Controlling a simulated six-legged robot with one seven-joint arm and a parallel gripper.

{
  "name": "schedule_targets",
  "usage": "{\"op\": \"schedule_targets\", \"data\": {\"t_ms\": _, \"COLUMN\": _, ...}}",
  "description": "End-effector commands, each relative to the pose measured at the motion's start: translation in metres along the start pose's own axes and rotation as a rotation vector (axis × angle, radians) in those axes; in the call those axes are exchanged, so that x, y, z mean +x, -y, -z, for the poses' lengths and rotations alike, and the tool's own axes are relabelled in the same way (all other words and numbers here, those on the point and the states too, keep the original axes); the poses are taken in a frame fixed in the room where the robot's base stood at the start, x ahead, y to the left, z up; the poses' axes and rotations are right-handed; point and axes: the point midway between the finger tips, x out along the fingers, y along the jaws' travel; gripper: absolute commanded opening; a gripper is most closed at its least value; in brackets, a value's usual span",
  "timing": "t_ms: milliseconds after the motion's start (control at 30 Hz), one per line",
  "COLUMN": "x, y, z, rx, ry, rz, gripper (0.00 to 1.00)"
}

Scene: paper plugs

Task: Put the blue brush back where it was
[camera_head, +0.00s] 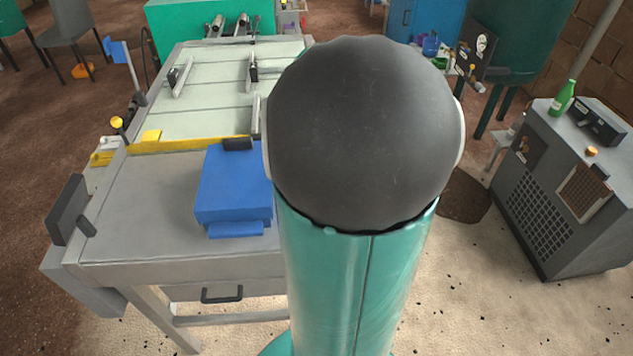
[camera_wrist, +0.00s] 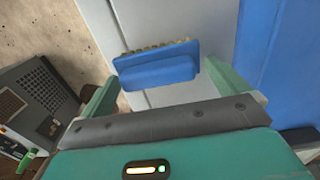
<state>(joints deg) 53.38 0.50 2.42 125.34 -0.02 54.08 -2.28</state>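The blue brush (camera_wrist: 156,69) shows in the wrist view, with a row of tan bristles along its upper edge. It appears to be over the grey table surface (camera_wrist: 173,22), close to the table's edge. My gripper (camera_wrist: 160,76) has its two green fingers wide apart, one near each end of the brush. Nothing shows clearly clamped, and I cannot tell whether the fingertips touch the brush. In the head view my arm covers the middle, hiding the gripper, and I cannot make out the brush there.
A blue box (camera_head: 232,185) stands on the grey workbench (camera_head: 150,215); blue also fills the wrist view's right side. A yellow bar (camera_head: 185,146) crosses the bench behind it. A grey cabinet with a green bottle (camera_head: 562,98) stands right. Floor between them is free.

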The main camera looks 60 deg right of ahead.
Motion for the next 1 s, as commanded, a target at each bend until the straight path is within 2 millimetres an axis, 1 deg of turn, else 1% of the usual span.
{"op": "schedule_targets", "data": {"t_ms": 200, "x": -0.002, "y": 0.000, "z": 0.001, "rx": 0.001, "ry": -0.001, "rz": 0.000, "gripper": 1.00}}
{"op": "schedule_targets", "data": {"t_ms": 267, "x": -0.005, "y": 0.000, "z": 0.001, "rx": 0.001, "ry": -0.001, "rz": 0.000, "gripper": 1.00}}
{"op": "schedule_targets", "data": {"t_ms": 333, "x": -0.013, "y": 0.000, "z": 0.003, "rx": 0.000, "ry": -0.004, "rz": 0.000, "gripper": 1.00}}
{"op": "schedule_targets", "data": {"t_ms": 467, "x": -0.036, "y": 0.001, "z": 0.003, "rx": -0.001, "ry": -0.006, "rz": 0.000, "gripper": 1.00}}
{"op": "schedule_targets", "data": {"t_ms": 700, "x": -0.089, "y": 0.001, "z": 0.002, "rx": -0.001, "ry": -0.005, "rz": 0.000, "gripper": 1.00}}
{"op": "schedule_targets", "data": {"t_ms": 800, "x": -0.106, "y": 0.001, "z": 0.002, "rx": 0.000, "ry": -0.003, "rz": 0.000, "gripper": 1.00}}
{"op": "schedule_targets", "data": {"t_ms": 900, "x": -0.117, "y": 0.001, "z": 0.002, "rx": 0.000, "ry": -0.002, "rz": 0.000, "gripper": 1.00}}
{"op": "schedule_targets", "data": {"t_ms": 1000, "x": -0.123, "y": 0.001, "z": 0.002, "rx": 0.000, "ry": -0.001, "rz": 0.000, "gripper": 1.00}}
